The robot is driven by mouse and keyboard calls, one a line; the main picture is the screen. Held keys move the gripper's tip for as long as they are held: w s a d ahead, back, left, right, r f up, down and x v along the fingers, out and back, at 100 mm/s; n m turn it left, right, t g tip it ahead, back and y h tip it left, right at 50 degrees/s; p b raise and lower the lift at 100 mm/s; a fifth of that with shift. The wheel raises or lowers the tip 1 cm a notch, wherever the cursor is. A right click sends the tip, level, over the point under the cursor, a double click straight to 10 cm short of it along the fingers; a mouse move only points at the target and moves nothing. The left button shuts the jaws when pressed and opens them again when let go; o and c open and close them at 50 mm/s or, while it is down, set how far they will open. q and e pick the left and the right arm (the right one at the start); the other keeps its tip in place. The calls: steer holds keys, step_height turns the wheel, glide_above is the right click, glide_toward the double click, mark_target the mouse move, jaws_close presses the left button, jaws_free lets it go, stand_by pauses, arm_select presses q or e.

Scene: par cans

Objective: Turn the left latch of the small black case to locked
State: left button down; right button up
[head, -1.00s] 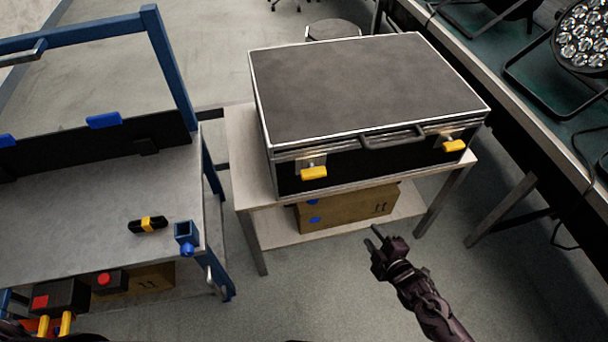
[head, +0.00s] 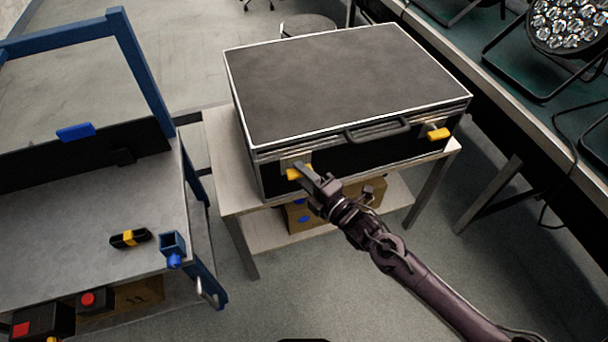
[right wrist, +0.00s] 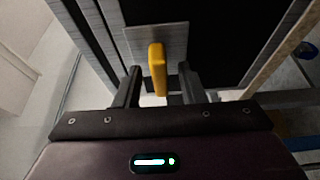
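The small black case (head: 345,85) stands closed on a small table, its front with handle and latches facing me. The left latch (head: 296,173) is a yellow tab on a metal plate; in the right wrist view the yellow tab (right wrist: 157,70) stands between my fingers. The right latch (head: 438,134) is a yellow tab lying sideways. My right gripper (head: 306,178) is at the left latch. In the right wrist view the right gripper (right wrist: 158,88) is open, with a finger on each side of the tab and gaps visible. My left gripper is not in view.
The case's table (head: 228,190) has a lower shelf with a cardboard box (head: 330,207). A blue-framed workbench (head: 80,240) with a black and yellow tool (head: 130,238) stands at the left. A long table with stage lights (head: 563,24) runs along the right.

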steer(key=shift+c, duration=0.2)
jaws_close()
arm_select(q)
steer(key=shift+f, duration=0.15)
arm_select(e)
steer(key=shift+f, duration=0.1)
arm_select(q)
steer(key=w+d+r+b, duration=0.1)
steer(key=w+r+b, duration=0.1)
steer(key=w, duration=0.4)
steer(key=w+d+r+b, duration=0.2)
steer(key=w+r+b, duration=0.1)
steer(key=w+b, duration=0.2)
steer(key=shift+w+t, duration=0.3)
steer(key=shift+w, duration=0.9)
arm_select(e)
steer(key=shift+a+f+m+t+h, duration=0.1)
steer(key=shift+m+t+h, duration=0.95)
steer(key=shift+m, duration=2.7)
steer(key=shift+a+f+m+t+h, duration=0.1)
steer(key=shift+m+t+h, duration=0.45)
steer(key=shift+m+t, duration=2.1)
steer(key=shift+a+f+m+t+h, duration=0.15)
steer(key=shift+m+h, duration=0.65)
steer(key=shift+m, duration=4)
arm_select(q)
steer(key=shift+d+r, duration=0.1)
